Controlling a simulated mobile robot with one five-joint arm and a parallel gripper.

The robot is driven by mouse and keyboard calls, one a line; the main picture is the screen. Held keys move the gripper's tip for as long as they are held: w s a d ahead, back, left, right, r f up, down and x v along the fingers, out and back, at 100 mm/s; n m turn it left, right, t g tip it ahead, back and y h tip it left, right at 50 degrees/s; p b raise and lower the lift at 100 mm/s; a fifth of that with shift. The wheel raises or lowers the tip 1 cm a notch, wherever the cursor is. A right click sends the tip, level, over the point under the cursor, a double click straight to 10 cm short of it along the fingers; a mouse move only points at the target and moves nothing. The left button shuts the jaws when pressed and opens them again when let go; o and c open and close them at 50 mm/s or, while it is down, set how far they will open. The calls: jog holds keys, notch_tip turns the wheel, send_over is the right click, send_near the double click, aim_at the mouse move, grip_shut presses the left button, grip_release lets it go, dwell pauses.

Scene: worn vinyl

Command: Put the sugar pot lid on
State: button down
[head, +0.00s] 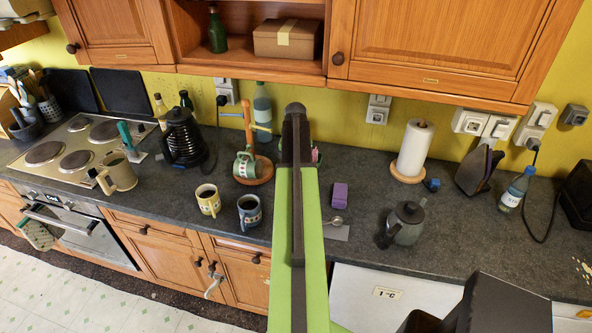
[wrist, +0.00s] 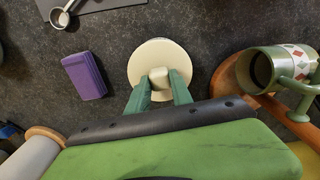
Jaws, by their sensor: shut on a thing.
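A round cream lid (wrist: 138,62) with a blocky knob (wrist: 160,78) shows in the wrist view. My gripper (wrist: 161,88) has its green fingers on both sides of the knob, shut on it. In the head view my green arm reaches to the back of the counter and covers the lid. No sugar pot can be made out. Whether one stands under the lid is hidden. A small pinkish and green thing (head: 317,155) peeks out beside my arm's end, mostly covered.
A purple sponge (head: 339,195) lies right of my arm, with a spoon (head: 334,221) nearer. A mug stand (head: 262,172) with a hanging mug is close on the left. Two mugs (head: 208,200) (head: 249,211), a dark kettle (head: 406,222) and a paper roll (head: 414,150) stand around.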

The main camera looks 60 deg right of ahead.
dwell(0.4)
jog(key=c, duration=1.1)
grip_release()
jog(key=shift+o, duration=0.2)
notch_tip(320, 180, up, 18)
jog(key=p, duration=1.7)
jog(key=shift+f, duration=0.25)
